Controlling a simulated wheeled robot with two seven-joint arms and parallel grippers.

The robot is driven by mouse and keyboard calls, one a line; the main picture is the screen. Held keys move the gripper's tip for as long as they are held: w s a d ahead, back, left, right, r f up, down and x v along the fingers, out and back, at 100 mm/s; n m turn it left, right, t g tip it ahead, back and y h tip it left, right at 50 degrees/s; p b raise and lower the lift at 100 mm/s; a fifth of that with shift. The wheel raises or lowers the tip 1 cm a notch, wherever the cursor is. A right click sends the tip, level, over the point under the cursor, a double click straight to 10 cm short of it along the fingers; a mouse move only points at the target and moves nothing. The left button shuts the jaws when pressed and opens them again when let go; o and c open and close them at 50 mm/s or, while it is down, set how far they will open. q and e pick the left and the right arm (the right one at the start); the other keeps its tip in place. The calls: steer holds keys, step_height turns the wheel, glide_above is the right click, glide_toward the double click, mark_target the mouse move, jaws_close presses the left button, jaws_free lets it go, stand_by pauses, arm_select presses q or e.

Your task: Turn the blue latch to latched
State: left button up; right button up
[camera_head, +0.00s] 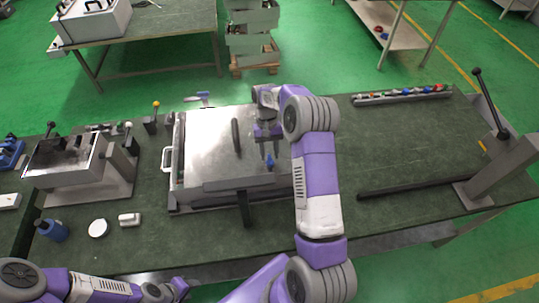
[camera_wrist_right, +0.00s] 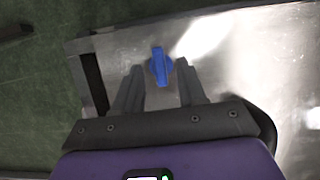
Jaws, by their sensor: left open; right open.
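The blue latch (camera_wrist_right: 160,67) is a small blue knob on a shiny metal plate (camera_wrist_right: 245,60), near the plate's edge. In the head view the latch (camera_head: 270,162) sits near the front right part of the metal plate (camera_head: 205,140). My right gripper (camera_wrist_right: 161,78) is open, with its fingers pointing at the latch, one to either side of its line; I cannot tell whether they touch it. In the head view the right gripper (camera_head: 269,150) is right at the latch. My left gripper (camera_head: 165,292) is at the bottom left, far from the plate; its fingers are small there.
A metal box machine (camera_head: 75,165) stands on the left of the green table. A blue jar (camera_head: 52,230) and a white round disc (camera_head: 98,228) lie in front of it. A rack of small parts (camera_head: 402,95) is at the back right, and a black bar (camera_head: 410,187) lies right of my arm.

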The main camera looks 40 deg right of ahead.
steer(key=v, duration=0.6)
stand_by(0.5)
